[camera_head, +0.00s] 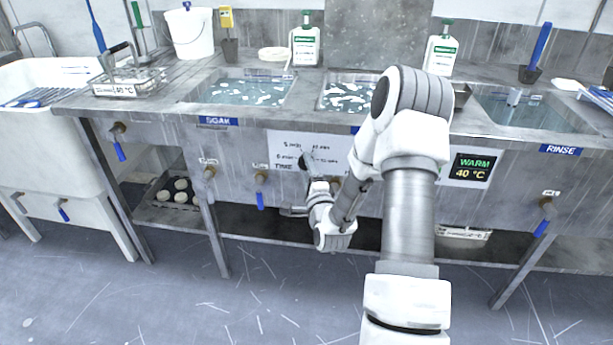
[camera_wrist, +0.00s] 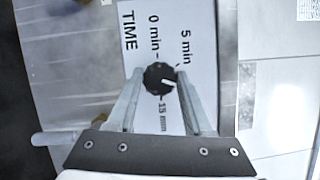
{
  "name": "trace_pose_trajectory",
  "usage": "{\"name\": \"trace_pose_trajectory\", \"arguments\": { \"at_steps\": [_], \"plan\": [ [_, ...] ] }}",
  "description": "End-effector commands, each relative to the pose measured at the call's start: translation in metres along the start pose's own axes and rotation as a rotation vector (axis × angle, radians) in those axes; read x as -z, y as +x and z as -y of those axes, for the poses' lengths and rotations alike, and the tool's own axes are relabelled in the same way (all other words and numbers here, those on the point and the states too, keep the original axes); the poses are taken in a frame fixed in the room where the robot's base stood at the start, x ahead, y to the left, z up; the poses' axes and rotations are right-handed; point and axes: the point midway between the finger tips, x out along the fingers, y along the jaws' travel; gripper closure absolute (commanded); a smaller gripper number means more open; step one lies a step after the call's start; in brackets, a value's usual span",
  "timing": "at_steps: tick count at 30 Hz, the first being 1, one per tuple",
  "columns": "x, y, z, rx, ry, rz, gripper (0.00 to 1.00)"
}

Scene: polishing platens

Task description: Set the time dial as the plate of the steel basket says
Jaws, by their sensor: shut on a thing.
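The time dial (camera_wrist: 157,71) is a round black knob with a white pointer mark, on a white panel (camera_wrist: 205,25) marked TIME. My gripper (camera_wrist: 160,74) is shut on the dial, a finger on either side. In the wrist view the labels read 0 min above the dial, 5 min at upper right and 15 min below. The pointer aims right and slightly down; my right finger hides any label there. In the head view my gripper (camera_head: 309,172) is at the panel (camera_head: 285,147). The steel basket (camera_head: 150,78) stands at the left; its plate (camera_head: 122,90) shows 40 °C, with smaller print unreadable.
Soak (camera_head: 240,93) and rinse (camera_head: 525,110) basins flank a middle basin (camera_head: 345,93). A display (camera_head: 472,167) reads WARM 40 °C. Blue-handled taps (camera_head: 260,190) stick out along the front. Bottles (camera_head: 305,45) and a white bucket (camera_head: 190,32) stand behind.

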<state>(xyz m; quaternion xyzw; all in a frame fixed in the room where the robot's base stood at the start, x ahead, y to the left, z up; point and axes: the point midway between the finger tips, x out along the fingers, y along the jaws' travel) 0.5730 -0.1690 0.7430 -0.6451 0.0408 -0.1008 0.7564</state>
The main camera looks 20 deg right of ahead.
Motion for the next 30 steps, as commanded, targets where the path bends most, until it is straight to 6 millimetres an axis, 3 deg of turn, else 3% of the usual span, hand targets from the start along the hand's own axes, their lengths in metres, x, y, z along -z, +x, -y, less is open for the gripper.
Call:
{"name": "trace_pose_trajectory", "arguments": {
  "at_steps": [9,24,25,30],
  "plan": [
    [-0.0007,-0.0002,-0.0016,0.04,0.098,0.002,1.0],
    [-0.001,0.0,-0.0006,0.045,0.113,0.002,1.0],
    [-0.001,0.0,-0.0006,0.045,0.113,0.002,0.45],
    [-0.0007,0.0,-0.0006,0.046,0.112,0.001,0.19]
  ]
}}
